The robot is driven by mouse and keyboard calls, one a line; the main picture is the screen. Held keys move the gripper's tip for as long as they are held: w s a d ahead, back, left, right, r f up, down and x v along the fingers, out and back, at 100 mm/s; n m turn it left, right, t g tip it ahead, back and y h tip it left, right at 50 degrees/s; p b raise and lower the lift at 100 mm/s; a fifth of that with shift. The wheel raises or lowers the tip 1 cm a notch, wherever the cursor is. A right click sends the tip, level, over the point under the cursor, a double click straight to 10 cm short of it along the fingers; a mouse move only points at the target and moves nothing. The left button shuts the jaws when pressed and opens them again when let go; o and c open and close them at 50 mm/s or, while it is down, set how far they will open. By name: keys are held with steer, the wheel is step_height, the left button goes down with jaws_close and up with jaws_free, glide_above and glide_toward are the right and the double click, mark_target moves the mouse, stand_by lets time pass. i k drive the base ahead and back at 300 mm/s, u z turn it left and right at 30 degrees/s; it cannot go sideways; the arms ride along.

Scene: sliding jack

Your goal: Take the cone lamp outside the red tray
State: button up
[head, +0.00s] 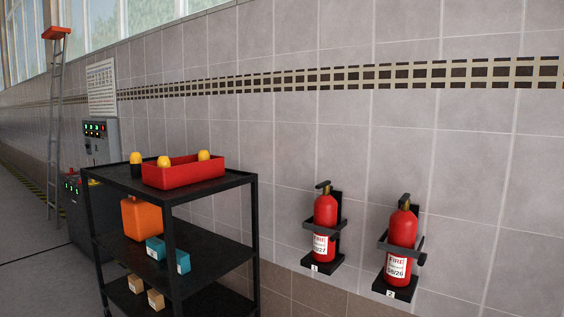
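The cone lamp outside the red tray (136,158) has a yellow-orange domed top on a black base. It stands upright on the top shelf of a black cart, just left of the tray. The red tray (184,176) sits on the same shelf and holds two similar yellow-topped lamps, one at its left (163,161) and one toward its right (203,155). Their lower parts are hidden by the tray wall. My gripper is not in view.
The black cart (220,186) has lower shelves with an orange container (141,218), teal boxes (156,248) and cardboard boxes (156,299). Two fire extinguishers (325,225) (402,236) hang on the tiled wall at right. A grey control cabinet (97,146) and ladder (54,130) stand behind left.

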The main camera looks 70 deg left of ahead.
mark_target(135, 157)
steer(key=u, duration=4.35)
steer(key=k, duration=1.2)
steer(key=z, duration=0.75)
steer(key=i, duration=0.95)
steer(key=z, duration=0.05)
